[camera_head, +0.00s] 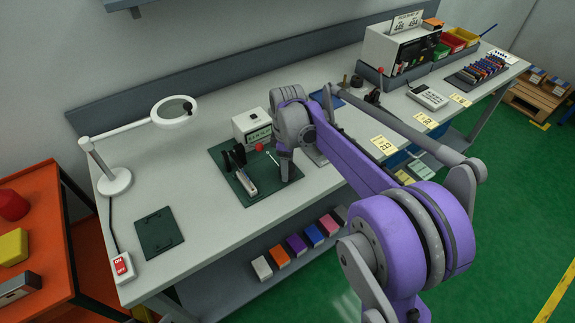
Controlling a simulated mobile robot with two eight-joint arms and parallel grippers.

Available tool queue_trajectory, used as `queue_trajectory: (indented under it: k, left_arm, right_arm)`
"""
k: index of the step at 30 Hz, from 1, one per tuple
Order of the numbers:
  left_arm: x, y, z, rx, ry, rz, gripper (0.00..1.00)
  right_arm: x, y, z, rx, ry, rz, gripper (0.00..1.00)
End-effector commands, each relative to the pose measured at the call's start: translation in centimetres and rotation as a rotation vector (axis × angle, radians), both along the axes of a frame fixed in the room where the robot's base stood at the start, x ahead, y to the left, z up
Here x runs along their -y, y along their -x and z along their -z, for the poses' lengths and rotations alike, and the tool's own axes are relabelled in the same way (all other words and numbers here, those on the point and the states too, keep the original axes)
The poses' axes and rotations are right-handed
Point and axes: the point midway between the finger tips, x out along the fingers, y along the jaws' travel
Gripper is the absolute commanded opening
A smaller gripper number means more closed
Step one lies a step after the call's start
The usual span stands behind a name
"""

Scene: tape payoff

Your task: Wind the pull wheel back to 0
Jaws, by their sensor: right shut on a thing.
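My right gripper (287,170) points down at the right part of a dark green mat (262,194) on the bench. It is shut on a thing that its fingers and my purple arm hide. I cannot make out the pull wheel or its mark. Left of the gripper, a black and pale device (244,178) stands on the mat. A red ball (259,147) and a thin pale green rod (272,158) show between them. A white box with a greenish display (252,126) stands behind; its figures are too small to read. My left gripper is not in view.
A white lamp (115,181) stands left, its round head (172,112) over the bench. A dark green plate (159,233) and a red switch (122,265) lie front left. A white machine (398,50), bins and a calculator (428,96) are at the right. Bare bench lies left of the mat.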

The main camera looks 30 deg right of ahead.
Motion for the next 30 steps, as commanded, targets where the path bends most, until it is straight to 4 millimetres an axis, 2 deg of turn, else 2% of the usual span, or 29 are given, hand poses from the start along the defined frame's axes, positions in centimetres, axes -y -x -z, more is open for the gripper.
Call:
queue_trajectory:
  k: [1,2,6,17,20,30]
  left_arm:
    - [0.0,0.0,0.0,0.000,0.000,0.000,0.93]
    - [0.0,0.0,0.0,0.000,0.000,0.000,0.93]
    - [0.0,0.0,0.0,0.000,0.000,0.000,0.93]
    - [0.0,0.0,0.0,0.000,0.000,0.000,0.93]
    - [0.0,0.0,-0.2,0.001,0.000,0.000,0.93]
    - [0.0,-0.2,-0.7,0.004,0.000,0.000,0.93]
  right_arm:
    - [0.0,-0.1,-0.1,0.002,0.001,0.000,0.08]
    - [0.0,-0.1,-0.1,0.002,0.001,0.001,0.67]
    - [0.0,0.0,0.0,0.001,0.000,0.001,0.92]
    - [0.0,0.0,-0.4,0.000,0.000,0.001,0.93]
    - [0.0,0.0,-1.6,0.000,0.000,0.001,0.93]
    - [0.0,0.0,-8.3,0.001,0.001,0.001,0.93]
